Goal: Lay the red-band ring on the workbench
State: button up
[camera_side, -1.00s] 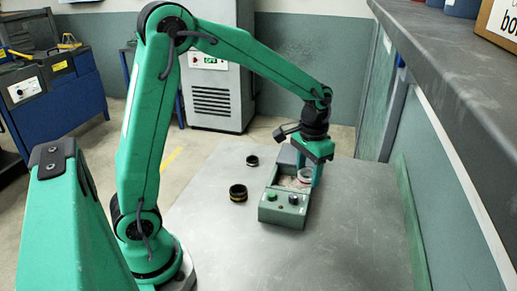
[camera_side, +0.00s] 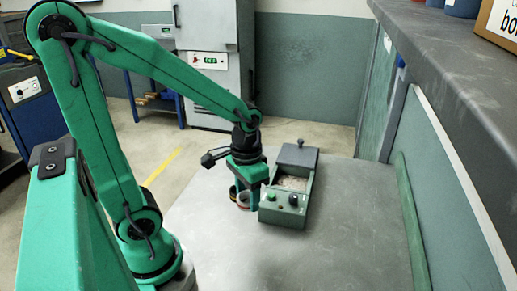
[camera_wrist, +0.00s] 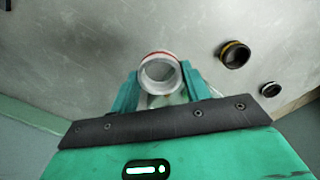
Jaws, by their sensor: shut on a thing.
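The red-band ring (camera_wrist: 160,75) is pale with a red edge and shows in the wrist view between the two green fingers of my gripper (camera_wrist: 157,92). My gripper is shut on it. In the side view my gripper (camera_side: 248,201) is low over the workbench (camera_side: 320,250), just left of the grinder. There the ring is small and mostly hidden by the fingers. I cannot tell whether it touches the bench.
The green grinder box (camera_side: 282,211) with knobs and a tray of grit stands right of my gripper. A black ring with a yellow band (camera_wrist: 235,54) and a smaller black ring (camera_wrist: 270,88) lie nearby on the bench. The front and right of the bench are clear.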

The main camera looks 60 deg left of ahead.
jog(key=shift+s+f, duration=0.2)
jog(key=shift+s, duration=0.5)
jog(key=shift+s+f, duration=0.2)
jog(key=shift+s, duration=0.45)
jog(key=shift+a, duration=0.1)
send_over(222, 213)
notch_tip(222, 213, down, 7)
jog(key=shift+f, duration=2)
jog(key=shift+f, duration=0.1)
jog(key=o, duration=1.1)
